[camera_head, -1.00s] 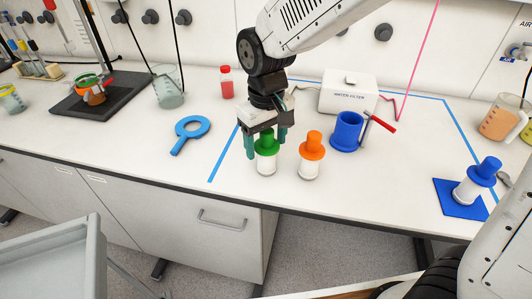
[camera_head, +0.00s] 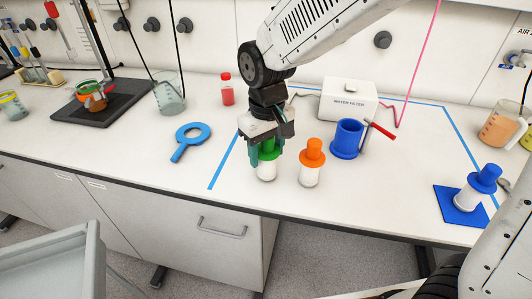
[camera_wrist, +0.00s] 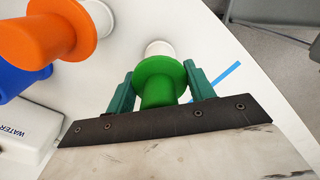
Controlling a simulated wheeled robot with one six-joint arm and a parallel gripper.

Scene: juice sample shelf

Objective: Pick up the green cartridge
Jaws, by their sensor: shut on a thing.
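The green cartridge (camera_head: 267,172) has a green flanged top and a white body. It is upright at the bench's front edge area, and I cannot tell whether its base touches the bench. My gripper (camera_head: 266,152) points down over it, with its teal fingers on either side of the green top. In the wrist view the gripper (camera_wrist: 160,85) is shut on the green top (camera_wrist: 160,83), and part of the white body (camera_wrist: 158,48) shows beyond it.
An orange-topped cartridge (camera_head: 312,163) stands close on the right. Behind it are a blue cup (camera_head: 347,139) and the water filter box (camera_head: 348,101). A blue magnifier-shaped tool (camera_head: 190,138) lies left.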

